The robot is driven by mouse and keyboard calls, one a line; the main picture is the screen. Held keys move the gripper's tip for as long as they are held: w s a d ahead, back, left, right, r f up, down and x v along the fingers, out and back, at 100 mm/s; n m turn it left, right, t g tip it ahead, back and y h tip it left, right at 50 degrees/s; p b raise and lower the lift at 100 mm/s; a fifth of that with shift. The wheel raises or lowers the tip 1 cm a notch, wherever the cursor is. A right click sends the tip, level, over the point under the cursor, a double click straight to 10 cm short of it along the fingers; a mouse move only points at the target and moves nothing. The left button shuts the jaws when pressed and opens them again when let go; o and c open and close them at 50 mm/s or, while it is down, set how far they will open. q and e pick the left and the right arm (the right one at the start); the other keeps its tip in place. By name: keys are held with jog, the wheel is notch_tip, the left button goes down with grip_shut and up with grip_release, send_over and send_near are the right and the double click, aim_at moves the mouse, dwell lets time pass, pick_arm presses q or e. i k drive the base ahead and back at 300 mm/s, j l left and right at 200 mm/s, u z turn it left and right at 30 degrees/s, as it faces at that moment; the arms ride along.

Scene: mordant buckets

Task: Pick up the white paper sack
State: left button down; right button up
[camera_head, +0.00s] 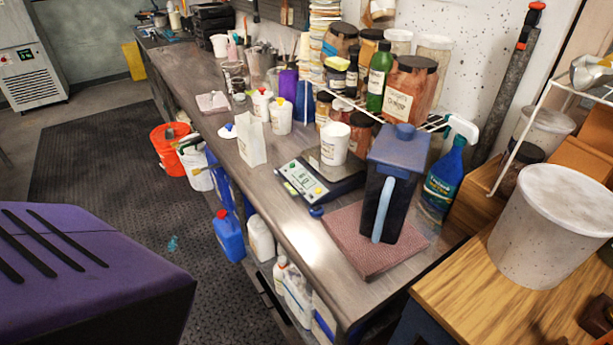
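The white paper sack (251,143) stands upright near the front edge of the dark grey workbench (285,205), around the middle of its length. It is a narrow bag with a small marking low on its front face. Its front and top show and nothing covers it. Neither of my grippers is in view.
A digital scale (304,180) with a white cup (335,143) is right of the sack. White bottles (280,116) stand behind it. A dark blue pitcher (390,185) stands on a reddish mat (347,236). An orange bucket (166,150) is on the floor. A purple slotted surface (95,280) fills the lower left.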

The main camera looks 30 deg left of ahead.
aim_at(251, 140)
jog(key=u, duration=1.5)
